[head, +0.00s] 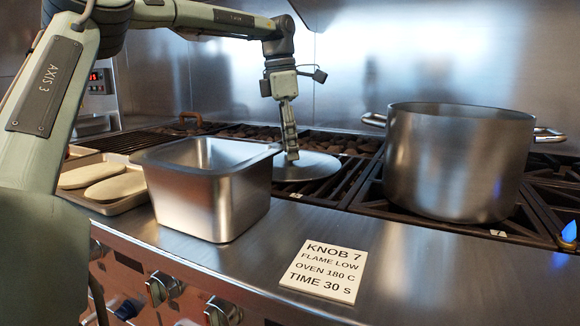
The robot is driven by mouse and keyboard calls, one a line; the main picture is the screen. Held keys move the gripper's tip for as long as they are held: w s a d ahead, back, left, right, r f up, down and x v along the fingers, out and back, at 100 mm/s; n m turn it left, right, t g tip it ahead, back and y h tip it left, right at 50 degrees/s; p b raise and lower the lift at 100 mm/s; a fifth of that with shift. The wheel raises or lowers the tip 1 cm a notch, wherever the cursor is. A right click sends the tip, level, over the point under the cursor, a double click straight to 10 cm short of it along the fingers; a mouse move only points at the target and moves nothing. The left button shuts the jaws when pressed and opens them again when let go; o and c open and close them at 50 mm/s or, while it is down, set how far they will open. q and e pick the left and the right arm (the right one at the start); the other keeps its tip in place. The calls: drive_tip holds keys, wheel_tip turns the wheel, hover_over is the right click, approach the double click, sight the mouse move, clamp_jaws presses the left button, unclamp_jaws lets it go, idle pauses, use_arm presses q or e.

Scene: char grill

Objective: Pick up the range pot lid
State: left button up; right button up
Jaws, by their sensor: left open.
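The range pot lid (318,167) is a flat, round metal disc lying on the grates behind the steel pan. Its left part is hidden by the pan. My left gripper (291,156) points down over the lid's middle, with its fingertips at or just above the lid. Whether they touch it, or the lid's handle, I cannot tell. The left gripper is open. My right gripper is not in view. A large steel pot (455,165) with two side handles stands on the range to the right of the lid, apart from it.
A deep steel pan (212,205) stands on the front ledge, close in front of the lid. A tray (130,203) with pale oval pieces (115,188) lies to its left. A sign card (325,270) lies on the ledge. A blue flame (569,232) burns at the right edge.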

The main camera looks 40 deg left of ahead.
use_arm(q)
drive_tip(key=shift+c, duration=0.2)
clamp_jaws()
idle(0.4)
